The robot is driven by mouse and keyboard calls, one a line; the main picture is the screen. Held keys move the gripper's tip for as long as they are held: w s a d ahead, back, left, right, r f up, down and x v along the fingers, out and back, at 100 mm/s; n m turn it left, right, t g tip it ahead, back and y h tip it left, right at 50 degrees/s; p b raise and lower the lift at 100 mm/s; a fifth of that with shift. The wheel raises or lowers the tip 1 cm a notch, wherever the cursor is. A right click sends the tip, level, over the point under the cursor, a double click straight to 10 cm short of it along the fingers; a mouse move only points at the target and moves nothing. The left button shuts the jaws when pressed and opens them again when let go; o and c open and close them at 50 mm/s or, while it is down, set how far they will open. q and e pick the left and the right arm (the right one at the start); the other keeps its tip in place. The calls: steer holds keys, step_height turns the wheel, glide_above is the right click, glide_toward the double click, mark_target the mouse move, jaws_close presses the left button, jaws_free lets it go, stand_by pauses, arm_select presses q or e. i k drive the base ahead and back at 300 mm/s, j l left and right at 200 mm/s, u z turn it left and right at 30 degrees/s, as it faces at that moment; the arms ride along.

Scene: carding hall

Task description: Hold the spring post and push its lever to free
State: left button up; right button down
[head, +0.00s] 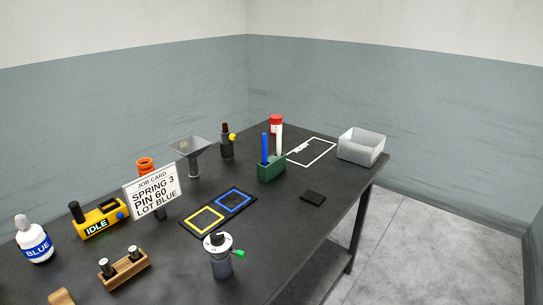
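A grey cylindrical post (221,266) stands upright near the front edge of the dark table in the head view. It has a white dial top (217,243) with a black knob on it, and I take it to be the spring post. A green lever (239,254) sticks out from its right side. The dial's marks are too small to read. Neither of my grippers is in view, and nothing touches the post.
A job card (153,191) reads SPRING 3, PIN 60, LOT BLUE. A mat with yellow and blue squares (218,212) lies behind the post. A wooden block (124,270) with two black-topped pieces stands left. The table (290,240) is clear right of the post.

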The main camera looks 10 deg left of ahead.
mark_target(240, 253)
steer(key=u, duration=2.3)
steer(key=l+u, duration=0.1)
steer(key=l, duration=0.25)
steer(key=k+l+u, duration=0.15)
steer(key=l, duration=0.2)
steer(key=k+l, duration=0.1)
steer(key=l, duration=0.3)
steer(key=k+l, duration=0.1)
steer(key=l, duration=0.25)
steer(key=k+l, duration=0.1)
steer(key=l, duration=0.3)
steer(key=k+l, duration=0.1)
steer(key=l, duration=0.25)
